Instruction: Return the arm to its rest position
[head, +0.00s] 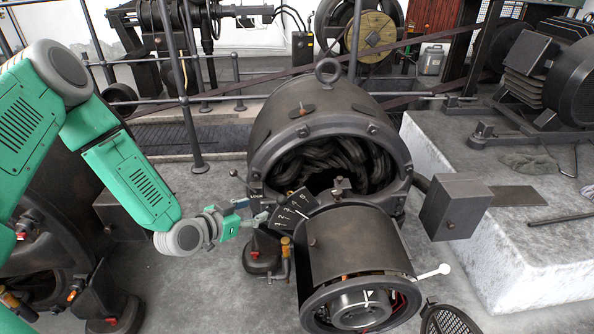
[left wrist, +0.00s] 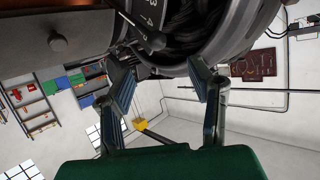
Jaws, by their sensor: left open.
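My left arm (head: 128,175) is green with grey joints and reaches in from the left. My left gripper (head: 262,211) is beside a dark numbered dial plate (head: 292,211) on the front of the dynamo (head: 315,115). In the left wrist view its two fingers (left wrist: 163,82) are spread with nothing held between them. A dark lever knob (left wrist: 152,41) and part of the numbered dial show just beyond the fingertips. Whether a finger touches the dial or lever I cannot tell. My right gripper is in neither view.
A grey box (head: 455,207) stands out right of the dynamo. A round drum (head: 355,250) projects from its front. Railing posts (head: 188,100) stand behind my arm. A pale concrete block (head: 520,240) fills the right. Bare floor (head: 200,285) lies below my forearm.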

